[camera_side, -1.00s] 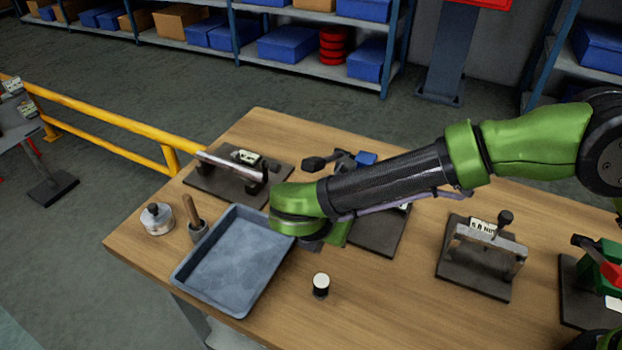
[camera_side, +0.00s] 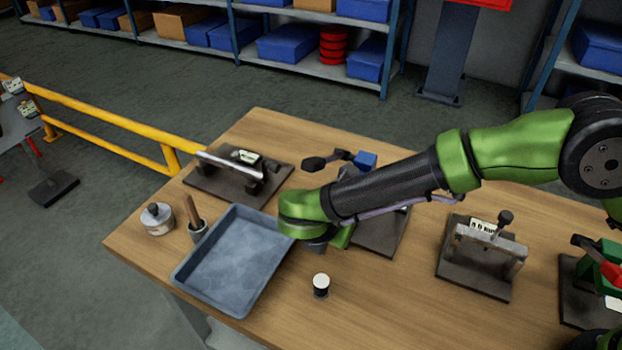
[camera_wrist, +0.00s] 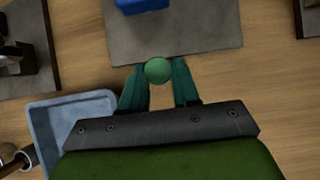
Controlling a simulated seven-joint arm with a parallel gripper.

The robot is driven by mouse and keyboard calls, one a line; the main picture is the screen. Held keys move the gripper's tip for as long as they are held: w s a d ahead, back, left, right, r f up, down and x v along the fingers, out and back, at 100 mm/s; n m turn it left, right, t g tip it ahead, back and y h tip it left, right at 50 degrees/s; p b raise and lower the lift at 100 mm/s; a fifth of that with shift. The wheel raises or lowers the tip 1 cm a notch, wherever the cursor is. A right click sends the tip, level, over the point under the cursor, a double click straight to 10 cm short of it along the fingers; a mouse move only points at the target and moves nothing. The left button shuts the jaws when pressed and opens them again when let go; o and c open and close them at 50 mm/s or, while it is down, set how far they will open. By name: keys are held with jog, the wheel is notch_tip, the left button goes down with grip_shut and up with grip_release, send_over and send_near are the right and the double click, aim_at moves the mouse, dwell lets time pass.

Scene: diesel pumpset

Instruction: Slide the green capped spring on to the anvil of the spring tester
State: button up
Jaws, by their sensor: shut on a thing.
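In the wrist view a round green cap (camera_wrist: 158,70) sits between the two fingertips of my gripper (camera_wrist: 158,80), which is shut on it. The spring below the cap is hidden. The held piece is just short of the near edge of a grey plate (camera_wrist: 185,40) that carries a blue block (camera_wrist: 140,5). In the side view the blue block (camera_side: 365,160) and dark plate (camera_side: 378,237) are partly behind my arm. The pictures do not settle whether this is the spring tester; its anvil cannot be made out. My fingers are mostly hidden in the side view.
A grey tray (camera_side: 187,277) lies left of my gripper. A white-topped black cylinder (camera_side: 321,284) stands in front. A labelled fixture (camera_side: 485,250) stands to the right, and another plate-mounted device (camera_side: 240,170) at the back left.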

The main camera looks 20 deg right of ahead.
jog(key=shift+x, duration=0.8)
jog(key=shift+w+d+r, duration=0.1)
jog(key=shift+w+d, duration=2.1)
